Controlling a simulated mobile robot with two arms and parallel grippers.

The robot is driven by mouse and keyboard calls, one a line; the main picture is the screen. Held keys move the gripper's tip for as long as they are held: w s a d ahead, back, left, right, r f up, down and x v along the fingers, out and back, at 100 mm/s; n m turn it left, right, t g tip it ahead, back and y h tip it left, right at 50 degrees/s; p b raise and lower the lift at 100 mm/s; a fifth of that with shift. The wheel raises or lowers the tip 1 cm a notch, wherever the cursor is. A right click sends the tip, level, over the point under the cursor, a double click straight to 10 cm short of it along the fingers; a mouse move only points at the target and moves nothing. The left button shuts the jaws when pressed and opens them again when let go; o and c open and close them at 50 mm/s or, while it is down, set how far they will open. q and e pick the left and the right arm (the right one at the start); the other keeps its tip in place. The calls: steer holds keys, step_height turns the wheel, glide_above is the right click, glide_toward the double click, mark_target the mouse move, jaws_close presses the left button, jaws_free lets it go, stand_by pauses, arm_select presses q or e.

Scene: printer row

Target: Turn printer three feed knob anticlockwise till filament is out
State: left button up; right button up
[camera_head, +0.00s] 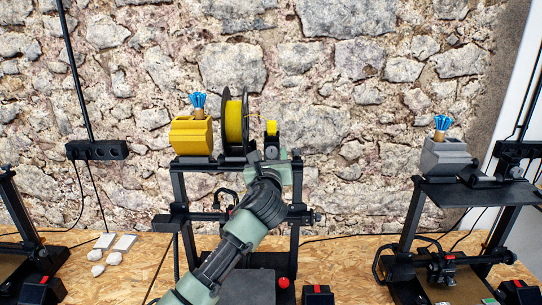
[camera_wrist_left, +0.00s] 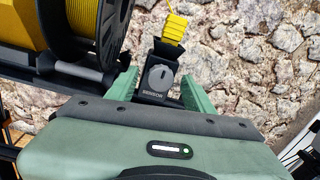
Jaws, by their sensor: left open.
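The middle printer (camera_head: 178,190) carries a yellow filament spool (camera_head: 233,122) on top, and a black feeder housing (camera_head: 271,146) with a yellow piece above it. In the left wrist view a round grey knob (camera_wrist_left: 160,77) with a light pointer mark sits on the housing's face, above the word SENSOR. The yellow piece (camera_wrist_left: 174,30) sticks out above the housing. My left gripper (camera_head: 281,160) is at the housing. In its wrist view the two green fingers (camera_wrist_left: 159,84) are open, one on each side of the knob, with visible gaps. My right gripper is not in view.
A yellow box (camera_head: 191,137) with a blue-topped item stands left of the spool. Another printer (camera_head: 470,193) with a grey box (camera_head: 443,157) is at the right; part of one shows at the far left. A stone wall rises behind. White pieces (camera_head: 103,254) lie on the bench.

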arm_select(q)
jaws_close()
steer(key=shift+n, duration=0.4)
steer(key=n+b, duration=0.2)
steer(key=n, duration=0.1)
steer(key=shift+f+n, duration=0.15)
steer(key=shift+n, duration=0.25)
steer(key=n+b, duration=0.2)
steer(key=n, duration=0.2)
steer(key=shift+n, duration=0.4)
steer(key=n+b, duration=0.2)
steer(key=n, duration=0.1)
steer(key=n+b, duration=0.2)
steer(key=n, duration=0.1)
steer(key=shift+d+f+n+t+y, duration=0.1)
steer(key=shift+n+t+y, duration=0.2)
steer(key=shift+n+b, duration=1.05)
steer(key=shift+n, duration=1.05)
steer(key=shift+n+y, duration=0.3)
steer(key=shift+y, duration=0.1)
